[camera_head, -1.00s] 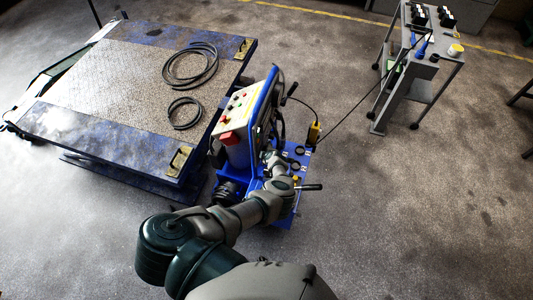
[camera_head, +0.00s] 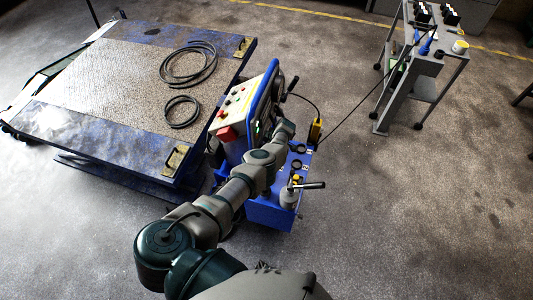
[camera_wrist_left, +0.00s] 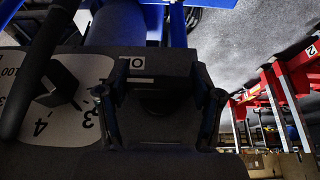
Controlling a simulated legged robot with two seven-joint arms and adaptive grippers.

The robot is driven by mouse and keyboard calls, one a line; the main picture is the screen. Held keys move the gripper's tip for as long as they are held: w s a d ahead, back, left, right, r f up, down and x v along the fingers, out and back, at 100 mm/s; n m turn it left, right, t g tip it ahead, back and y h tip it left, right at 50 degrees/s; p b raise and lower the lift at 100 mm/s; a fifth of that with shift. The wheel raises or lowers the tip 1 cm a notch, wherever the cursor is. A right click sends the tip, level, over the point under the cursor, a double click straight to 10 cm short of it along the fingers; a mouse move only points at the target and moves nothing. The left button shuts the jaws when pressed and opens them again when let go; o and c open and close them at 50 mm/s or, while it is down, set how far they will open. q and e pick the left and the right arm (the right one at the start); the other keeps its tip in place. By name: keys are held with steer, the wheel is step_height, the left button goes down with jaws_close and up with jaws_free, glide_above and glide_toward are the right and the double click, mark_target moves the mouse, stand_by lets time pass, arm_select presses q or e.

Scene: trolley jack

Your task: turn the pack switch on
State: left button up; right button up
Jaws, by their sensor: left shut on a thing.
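The blue power pack (camera_head: 266,212) stands beside the lift table, with a control box (camera_head: 232,107) on it. My left arm reaches over the pack, and the left gripper (camera_head: 284,128) is at its upright panel, mostly hidden behind my wrist. In the left wrist view the gripper (camera_wrist_left: 158,112) is shut around a dark knob, which I take for the pack switch (camera_wrist_left: 156,100). The switch's exact angle is too dark to tell. My right gripper is out of view.
A numbered dial with a black pointer (camera_wrist_left: 60,88) sits left of the gripper. The lift table (camera_head: 110,90) carries two coiled hoses (camera_head: 188,65). A grey trolley (camera_head: 410,75) stands back right. Red racks (camera_wrist_left: 285,95) appear in the wrist view. The right floor is clear.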

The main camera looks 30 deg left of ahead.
arm_select(q)
steer(key=shift+a+r, duration=0.1)
steer(key=shift+a, duration=0.15)
steer(key=o, duration=1.2)
steer(key=shift+w, duration=0.1)
steer(key=shift+c, duration=0.2)
steer(key=shift+f, duration=0.2)
steer(key=shift+w+d+r, duration=0.1)
steer(key=shift+d+r, duration=0.1)
steer(key=shift+r, duration=0.25)
steer(key=v, duration=1.1)
steer(key=shift+a, duration=0.1)
